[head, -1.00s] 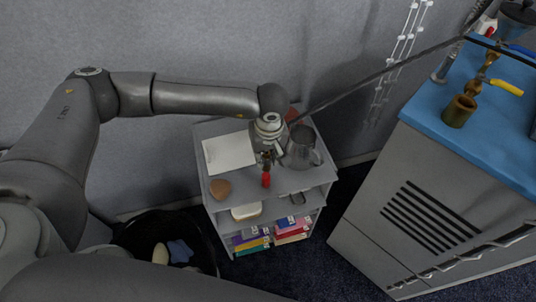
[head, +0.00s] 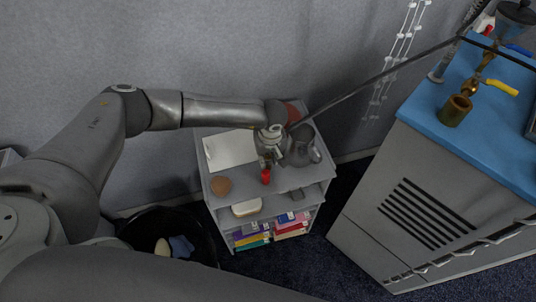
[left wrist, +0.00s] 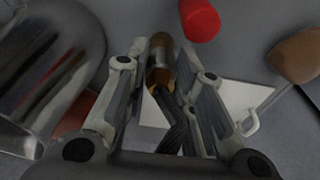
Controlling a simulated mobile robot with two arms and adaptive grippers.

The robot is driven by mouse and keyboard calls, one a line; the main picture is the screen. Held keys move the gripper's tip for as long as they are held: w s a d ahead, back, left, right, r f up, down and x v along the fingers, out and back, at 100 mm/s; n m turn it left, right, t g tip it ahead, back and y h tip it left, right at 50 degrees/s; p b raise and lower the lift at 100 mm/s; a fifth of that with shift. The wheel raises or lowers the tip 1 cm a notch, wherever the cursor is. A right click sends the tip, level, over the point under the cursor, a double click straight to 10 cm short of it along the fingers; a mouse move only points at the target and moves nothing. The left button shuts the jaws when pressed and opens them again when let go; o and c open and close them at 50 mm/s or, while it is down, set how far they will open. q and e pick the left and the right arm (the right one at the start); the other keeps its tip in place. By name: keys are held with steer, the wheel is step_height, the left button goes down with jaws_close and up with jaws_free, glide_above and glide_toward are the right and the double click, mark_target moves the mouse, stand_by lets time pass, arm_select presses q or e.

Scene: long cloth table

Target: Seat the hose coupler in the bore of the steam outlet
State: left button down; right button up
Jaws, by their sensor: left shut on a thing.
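My left gripper (head: 270,160) is over the top of the grey shelf unit. In the left wrist view its fingers (left wrist: 163,85) are shut on the hose coupler (left wrist: 160,62), a brass-coloured piece with a silver band. A black ribbed length (left wrist: 172,122) runs from the coupler back between the fingers. In the head view the coupler is too small and hidden to make out well. The steam outlet (head: 455,112), a brass cup with a dark open bore, stands on the blue bench top at the right, well apart from the gripper. My right gripper is not in view.
A metal jug (head: 304,150) stands close right of the gripper. A red object (head: 266,177), a brown object (head: 220,187) and a white sheet (head: 229,152) are also on the shelf unit (head: 290,182). A yellow-handled valve (head: 502,87) is behind the outlet. A dark line (head: 390,72) crosses toward the bench.

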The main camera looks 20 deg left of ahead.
arm_select(q)
steer(key=shift+f+b, duration=0.2)
steer(key=shift+b, duration=0.1)
steer(key=c, duration=1.2)
jaws_free()
steer(key=shift+c, duration=0.2)
steer(key=shift+r, duration=0.15)
